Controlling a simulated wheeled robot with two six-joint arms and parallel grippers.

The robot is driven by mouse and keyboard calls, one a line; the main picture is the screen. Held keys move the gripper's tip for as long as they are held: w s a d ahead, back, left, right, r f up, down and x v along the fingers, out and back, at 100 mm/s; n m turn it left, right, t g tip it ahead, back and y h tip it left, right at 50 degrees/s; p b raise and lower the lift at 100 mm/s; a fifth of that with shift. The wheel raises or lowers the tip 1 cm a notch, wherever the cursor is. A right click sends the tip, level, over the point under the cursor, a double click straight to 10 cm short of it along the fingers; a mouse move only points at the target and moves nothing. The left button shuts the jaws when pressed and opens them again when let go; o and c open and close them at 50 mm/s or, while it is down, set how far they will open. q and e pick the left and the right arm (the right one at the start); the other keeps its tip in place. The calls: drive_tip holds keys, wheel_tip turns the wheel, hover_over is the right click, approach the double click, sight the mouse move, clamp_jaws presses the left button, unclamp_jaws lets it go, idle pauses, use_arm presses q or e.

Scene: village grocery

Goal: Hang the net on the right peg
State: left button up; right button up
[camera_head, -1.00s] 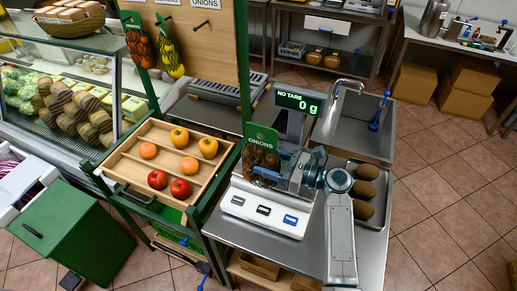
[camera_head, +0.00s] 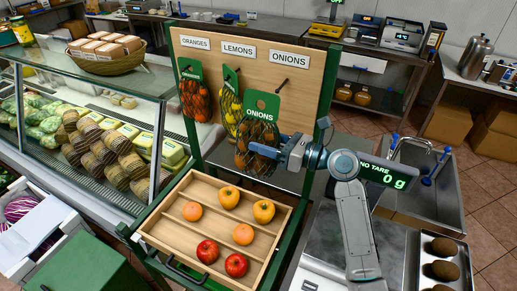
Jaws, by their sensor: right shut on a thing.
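The onion net (camera_head: 257,148) is a dark mesh bag with a green header card marked ONIONS and a hole near its top. My right gripper (camera_head: 284,150) is shut on the net at its right side and holds it upright in front of the board. The right peg (camera_head: 282,86) sticks out below the ONIONS sign (camera_head: 289,59), bare. It is above and slightly right of the header, apart from it. My left gripper is not in view.
An orange net (camera_head: 194,98) and a lemon net (camera_head: 231,103) hang on the board (camera_head: 300,103) left of the held net. A wooden tray (camera_head: 155,237) of fruit stands below. The scale display (camera_head: 388,175) is right, behind my right arm.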

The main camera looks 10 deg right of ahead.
drive_tip(key=shift+d+r, duration=0.2)
drive_tip(key=shift+d, duration=0.1)
drive_tip(key=shift+w+d, duration=0.1)
drive_tip(key=shift+d, duration=0.35)
drive_tip(key=shift+w+d+f, duration=0.1)
drive_tip(key=shift+w+d, duration=0.1)
drive_tip(key=shift+w, duration=0.65)
drive_tip(key=shift+w+d, duration=0.3)
drive_tip(key=shift+w, duration=0.05)
use_arm(q)
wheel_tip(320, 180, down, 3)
drive_tip(key=b, duration=0.3)
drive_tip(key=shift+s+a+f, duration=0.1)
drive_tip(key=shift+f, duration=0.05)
use_arm(e)
drive_tip(key=w+d+f, duration=0.1)
drive_tip(key=w+d, duration=0.3)
drive_tip(key=w, duration=0.2)
drive_tip(key=shift+d, duration=0.15)
drive_tip(key=shift+w, duration=0.15)
